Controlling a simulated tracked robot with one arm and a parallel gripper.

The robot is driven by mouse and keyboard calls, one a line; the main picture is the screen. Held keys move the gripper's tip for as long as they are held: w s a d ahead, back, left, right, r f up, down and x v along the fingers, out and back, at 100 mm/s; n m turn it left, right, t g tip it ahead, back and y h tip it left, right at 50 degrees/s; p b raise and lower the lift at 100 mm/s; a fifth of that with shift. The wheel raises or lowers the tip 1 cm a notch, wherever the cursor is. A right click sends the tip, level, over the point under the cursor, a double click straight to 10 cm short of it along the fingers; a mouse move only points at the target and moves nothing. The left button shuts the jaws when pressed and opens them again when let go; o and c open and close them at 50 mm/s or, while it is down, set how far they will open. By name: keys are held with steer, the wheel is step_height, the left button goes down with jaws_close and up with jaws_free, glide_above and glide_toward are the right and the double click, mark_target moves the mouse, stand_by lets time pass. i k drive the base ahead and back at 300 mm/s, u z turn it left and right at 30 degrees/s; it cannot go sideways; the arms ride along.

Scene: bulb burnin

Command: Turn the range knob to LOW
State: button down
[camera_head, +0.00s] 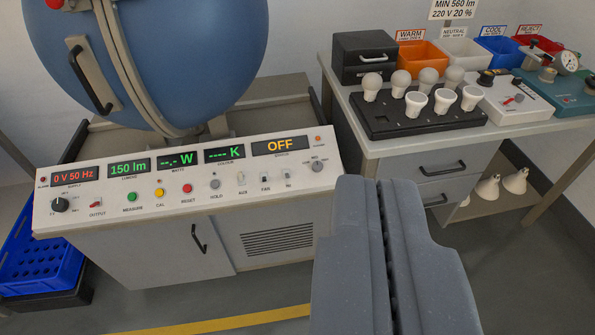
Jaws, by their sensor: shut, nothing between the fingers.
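A white sloped control panel (225,192) stands at the left, below a large blue sphere. At its right end is a grey round knob (317,165) with small labels around it, one perhaps reading MID; its pointer is too small to read. A black knob (60,205) with small labels sits at the panel's left end. I cannot tell from the lettering which is the range knob. My gripper (378,190) is shut and empty in the foreground, right of the panel's right end and apart from the grey knob as seen here.
The displays (280,145) include OFF, 150 lm and 0 V 50 Hz. Buttons and switches lie between the knobs. The blue sphere (165,60) rises behind. A bench (400,150) at right holds a bulb rack (420,125) and coloured bins. A blue crate (40,265) stands at left.

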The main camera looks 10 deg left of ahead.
mark_target(317, 166)
steer(key=u, duration=0.1)
steer(key=k, duration=1.2)
steer(key=z, duration=0.55)
steer(key=i, duration=2.3)
steer(key=u, duration=0.55)
